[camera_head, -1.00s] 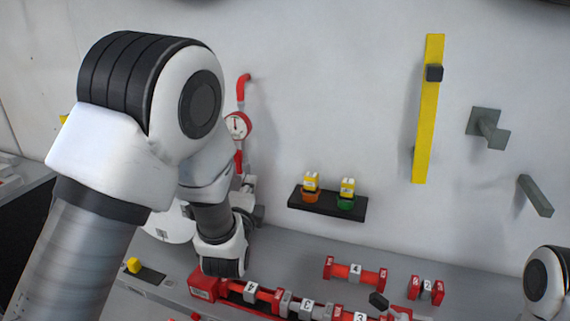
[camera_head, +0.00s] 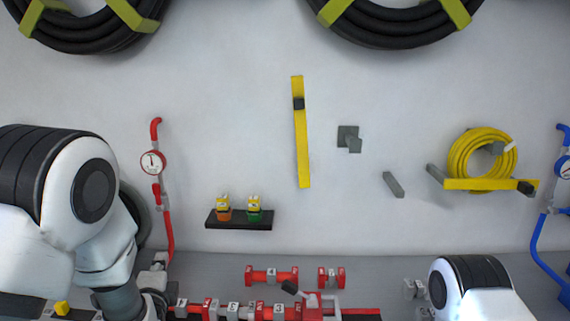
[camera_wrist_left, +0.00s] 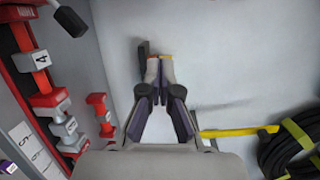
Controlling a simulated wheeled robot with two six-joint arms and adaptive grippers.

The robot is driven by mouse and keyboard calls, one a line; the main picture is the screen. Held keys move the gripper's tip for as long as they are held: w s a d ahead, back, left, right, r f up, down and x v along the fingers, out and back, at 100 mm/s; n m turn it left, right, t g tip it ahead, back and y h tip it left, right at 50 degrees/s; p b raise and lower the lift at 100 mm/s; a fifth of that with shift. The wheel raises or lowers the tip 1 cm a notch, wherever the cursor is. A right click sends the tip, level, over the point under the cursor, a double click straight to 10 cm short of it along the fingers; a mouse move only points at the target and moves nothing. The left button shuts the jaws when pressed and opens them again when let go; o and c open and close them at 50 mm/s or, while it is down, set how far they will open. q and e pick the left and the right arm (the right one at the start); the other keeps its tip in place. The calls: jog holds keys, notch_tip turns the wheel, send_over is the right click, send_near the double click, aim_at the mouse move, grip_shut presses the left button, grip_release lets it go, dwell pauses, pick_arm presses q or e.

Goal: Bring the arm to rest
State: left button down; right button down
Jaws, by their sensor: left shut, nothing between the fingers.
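My left arm (camera_head: 75,210), white with black and grey joints, enters at the left of the head view and bends down toward the bench. In the left wrist view my left gripper (camera_wrist_left: 160,68) points ahead with its fingertips together and nothing held between them. Its fingers are not clear in the head view, where the wrist is partly cut off by the bottom edge. Part of my right arm (camera_head: 470,285) shows at the bottom right; its gripper is out of the picture.
Red numbered fittings (camera_head: 272,275) lie on the grey bench (camera_head: 370,268). A red pipe with a gauge (camera_head: 153,163) stands beside my left arm. A black shelf (camera_head: 238,220) holds two small bottles. A yellow hose (camera_head: 483,157) hangs at right.

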pick_arm(q)
jog(key=s+a+f+n+g+h, duration=0.1)
jog(key=s+f+g, duration=0.4)
jog(key=f, duration=0.8)
jog(key=s+a+f+n+g, duration=0.1)
jog(key=s+f+g, duration=0.1)
jog(key=s+f, duration=0.8)
jog(key=s+d+f+n+g+h, duration=0.1)
jog(key=s+f+n+g, duration=0.4)
jog(key=s, duration=0.5)
jog(key=s+d+f+n+g+h, duration=0.1)
jog(key=s+d+f+n+g, duration=0.1)
jog(key=s+f+n+g, duration=0.3)
jog(key=s+f+n, duration=0.3)
jog(key=s+n, duration=0.2)
jog(key=s, duration=0.1)
jog(key=shift+d+f+h, duration=0.15)
jog(key=shift+f+h, duration=0.05)
jog(key=shift+h, duration=0.2)
